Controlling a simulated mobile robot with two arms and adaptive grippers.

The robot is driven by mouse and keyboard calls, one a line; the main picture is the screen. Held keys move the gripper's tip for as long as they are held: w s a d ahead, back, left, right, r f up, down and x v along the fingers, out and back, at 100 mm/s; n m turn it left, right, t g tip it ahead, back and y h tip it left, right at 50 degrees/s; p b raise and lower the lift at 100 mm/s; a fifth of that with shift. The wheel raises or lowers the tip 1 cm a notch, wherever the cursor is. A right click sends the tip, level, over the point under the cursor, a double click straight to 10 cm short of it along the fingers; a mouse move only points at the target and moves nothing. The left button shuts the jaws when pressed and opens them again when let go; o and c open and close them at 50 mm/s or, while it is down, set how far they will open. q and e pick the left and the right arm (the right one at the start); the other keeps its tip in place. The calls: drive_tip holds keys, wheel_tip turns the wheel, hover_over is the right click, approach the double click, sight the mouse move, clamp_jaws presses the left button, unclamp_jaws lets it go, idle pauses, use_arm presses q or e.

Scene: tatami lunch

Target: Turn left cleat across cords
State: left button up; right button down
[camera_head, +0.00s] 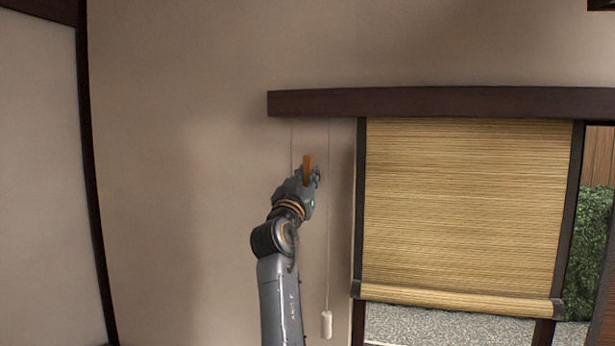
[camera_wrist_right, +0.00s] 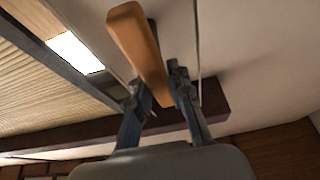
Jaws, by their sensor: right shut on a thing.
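The left cleat (camera_head: 307,168) is an orange-brown wooden bar on the wall, left of the blind. It stands upright in the head view. My right gripper (camera_head: 312,176) is shut on it. In the right wrist view the cleat (camera_wrist_right: 140,48) runs between the two fingers of my right gripper (camera_wrist_right: 157,92), its rounded end toward the camera. Two thin cords (camera_head: 328,220) hang from the beam, one on each side of the cleat. The right cord ends in a white pull (camera_head: 327,324). The left cord's lower part is hidden behind my arm. My left gripper is not in view.
A bamboo blind (camera_head: 465,210) hangs partly lowered over the window, right of the cleat. A dark beam (camera_head: 420,102) runs above the cords and blind. The wall (camera_head: 190,180) left of my arm is bare.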

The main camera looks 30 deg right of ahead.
drive_tip(key=shift+s+d+f+m+g+h+b, duration=0.15)
drive_tip(key=shift+m+g+b, duration=0.3)
drive_tip(key=shift+m+b, duration=0.65)
drive_tip(key=shift+f+m+g+h+b, duration=0.1)
drive_tip(key=shift+m+g+h+b, duration=0.25)
drive_tip(key=shift+m+b, duration=0.75)
drive_tip(key=shift+s+d+f+m+g+h+b, duration=0.1)
drive_tip(key=shift+m+g+b, duration=0.45)
drive_tip(key=shift+b, duration=1.05)
drive_tip(key=m, duration=0.1)
drive_tip(key=m+g, duration=0.1)
drive_tip(key=shift+s+r+m+h+b, duration=0.1)
drive_tip(key=shift+r+m+h+b, duration=0.05)
drive_tip(key=shift+m+h+b, duration=0.2)
drive_tip(key=shift+d+m+g, duration=0.1)
drive_tip(key=shift+m+g, duration=0.65)
drive_tip(key=shift+m, duration=0.45)
drive_tip(key=shift+s+d+f+m+g+y+p, duration=0.1)
drive_tip(key=shift+f+m+g+y+p, duration=0.4)
drive_tip(key=shift+m, duration=1.45)
drive_tip(key=shift+s+d+m+g+y+p, duration=0.15)
drive_tip(key=shift+m+g+p, duration=0.7)
drive_tip(key=shift+m, duration=1.15)
drive_tip(key=shift+s+f+m+g+y+p, duration=0.1)
drive_tip(key=shift+f+m+g+y+p, duration=0.4)
drive_tip(key=shift+m, duration=1.45)
drive_tip(key=shift+r, duration=0.2)
drive_tip(key=c, duration=1.2)
unclamp_jaws()
